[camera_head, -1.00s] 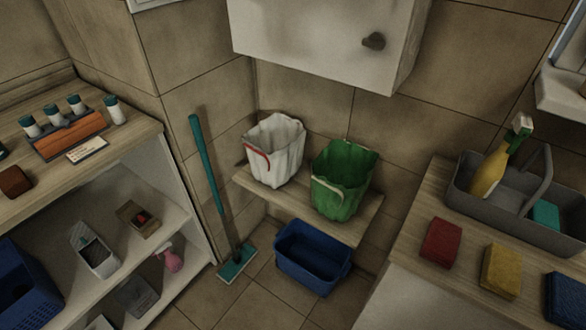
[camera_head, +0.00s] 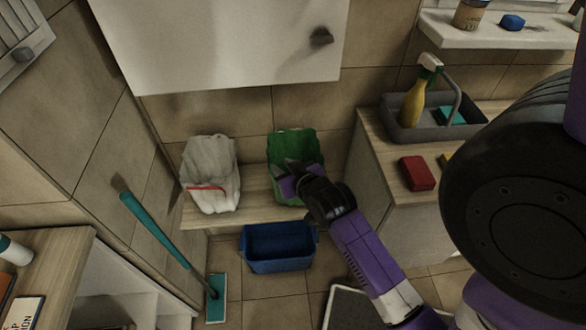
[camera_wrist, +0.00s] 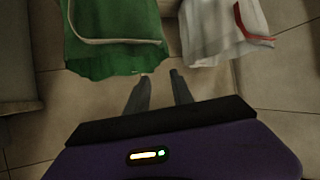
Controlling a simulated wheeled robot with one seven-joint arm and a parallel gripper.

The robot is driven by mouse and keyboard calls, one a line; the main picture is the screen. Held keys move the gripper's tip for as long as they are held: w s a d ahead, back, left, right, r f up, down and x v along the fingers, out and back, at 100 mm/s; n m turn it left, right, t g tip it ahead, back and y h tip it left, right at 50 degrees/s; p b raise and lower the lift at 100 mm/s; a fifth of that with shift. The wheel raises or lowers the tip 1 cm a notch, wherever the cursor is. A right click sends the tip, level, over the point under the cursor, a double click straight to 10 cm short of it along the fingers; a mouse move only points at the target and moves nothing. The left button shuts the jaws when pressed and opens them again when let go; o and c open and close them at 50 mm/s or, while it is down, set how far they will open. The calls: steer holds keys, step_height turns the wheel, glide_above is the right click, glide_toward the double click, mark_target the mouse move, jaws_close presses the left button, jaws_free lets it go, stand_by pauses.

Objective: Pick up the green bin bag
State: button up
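The green bin bag (camera_head: 290,146) stands on a wooden shelf board under the wall cabinet in the head view, with its lower front partly hidden by my gripper (camera_head: 292,172). In the wrist view the green bag (camera_wrist: 112,35) is at the upper left, with a pale curved trim line. There my gripper (camera_wrist: 160,76) shows two fingers apart with nothing between them. The fingertips lie just below the green bag's edge, toward its right side. Whether they touch it, I cannot tell.
A white bin bag (camera_head: 211,172) with a red strip stands close left of the green one. A blue tub (camera_head: 278,249) is below the shelf board (camera_head: 228,214). A counter with a grey caddy (camera_head: 392,128) and a red sponge (camera_head: 417,174) is at right. A teal mop (camera_head: 160,232) leans at left.

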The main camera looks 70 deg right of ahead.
steer(key=s+d+r+m+g+p, duration=0.1)
steer(key=s+d+m+g+p, duration=0.2)
steer(key=d, duration=1)
steer(key=m+g+y, duration=0.2)
steer(key=g+y, duration=0.1)
steer(key=y, duration=0.2)
glide_above(319, 156)
steer(key=s+a, duration=0.1)
step_height(319, 156, down, 2)
steer(key=shift+a+b, duration=0.15)
steer(key=shift+b, duration=0.15)
steer(key=shift+s+x, duration=0.2)
steer(key=shift+x, duration=1.7)
steer(key=shift+s+x, duration=0.15)
steer(key=shift+x, duration=1.8)
steer(key=shift+a+f, duration=0.15)
steer(key=shift+f, duration=0.2)
jaws_close()
